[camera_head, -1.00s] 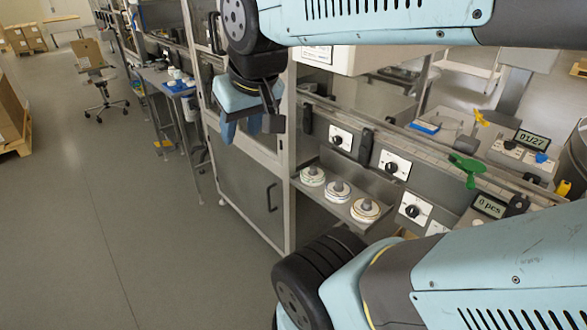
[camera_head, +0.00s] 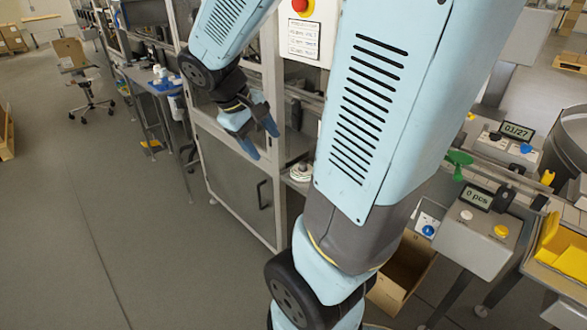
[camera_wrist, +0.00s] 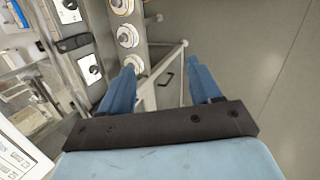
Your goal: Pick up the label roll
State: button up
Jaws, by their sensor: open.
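Three label rolls with pale discs and dark grey centre posts sit in a row on a narrow metal shelf. In the wrist view they are the top roll (camera_wrist: 122,6), the middle roll (camera_wrist: 127,36) and the lowest roll (camera_wrist: 133,65), which lies close to the left finger. In the head view one roll (camera_head: 300,173) shows and my arm hides the others. My gripper (camera_head: 262,143) is open and empty, with blue fingers, to the left of the visible roll. In the wrist view my gripper (camera_wrist: 158,72) points past the rolls, apart from them.
A grey cabinet (camera_head: 237,182) with a dark handle stands beside the shelf. Panels with knobs (camera_wrist: 91,70) run along the rolls. A cardboard box (camera_head: 405,268) stands on the floor below, and a control box (camera_head: 478,232) is at right. Open floor lies at left.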

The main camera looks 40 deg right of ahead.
jog(key=w+d+f+n+g+h, duration=0.3)
jog(key=w+d+f+h, duration=0.2)
jog(key=d+f, duration=0.2)
jog(key=n+t+h, duration=0.7)
jog(key=n+t, duration=0.2)
jog(key=n, duration=0.7)
send_near(301, 166)
jog(key=x, duration=0.9)
jog(key=shift+w+d, duration=0.1)
jog(key=shift+w, duration=0.05)
grip_shut()
